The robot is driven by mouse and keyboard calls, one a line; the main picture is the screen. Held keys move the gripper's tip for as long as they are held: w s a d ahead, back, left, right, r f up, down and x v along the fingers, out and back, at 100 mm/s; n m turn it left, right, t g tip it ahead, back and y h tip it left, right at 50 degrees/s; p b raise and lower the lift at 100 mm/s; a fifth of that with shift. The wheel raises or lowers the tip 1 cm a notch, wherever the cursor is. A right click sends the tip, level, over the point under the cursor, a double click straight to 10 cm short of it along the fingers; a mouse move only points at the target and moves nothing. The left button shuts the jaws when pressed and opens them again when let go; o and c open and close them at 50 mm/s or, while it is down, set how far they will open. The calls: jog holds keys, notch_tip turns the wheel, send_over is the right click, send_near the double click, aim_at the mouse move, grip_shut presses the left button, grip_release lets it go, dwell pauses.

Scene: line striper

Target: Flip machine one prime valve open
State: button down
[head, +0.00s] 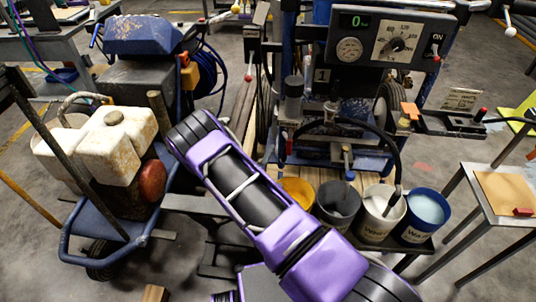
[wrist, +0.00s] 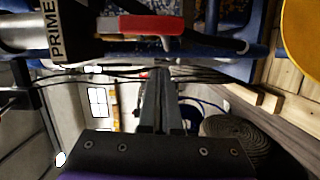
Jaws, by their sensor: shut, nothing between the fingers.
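The prime valve's red handle (wrist: 165,24) lies lengthwise across the top of the wrist view. A "PRIME" label (wrist: 56,30) stands sideways at its left, beside a metal cylinder. My gripper (wrist: 159,75) shows below the handle in the wrist view, its dark fingers together and empty. The fingertips appear just below the handle in the picture; I cannot tell whether they touch anything. In the head view, machine one (head: 322,75) carries a "1" plate under a gauge panel. My purple arm crosses in front of it, and my gripper cannot be made out there.
Several buckets, including a white one (head: 382,212) with a hose in it, stand before the machine. A blue cart with a stained tank (head: 115,140) is at left. A side table (head: 505,190) is at right. Thin dark lines cross behind my fingers in the wrist view.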

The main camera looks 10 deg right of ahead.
jog(key=v, duration=1)
jog(key=shift+p, duration=0.4)
jog(key=shift+a+f, duration=0.1)
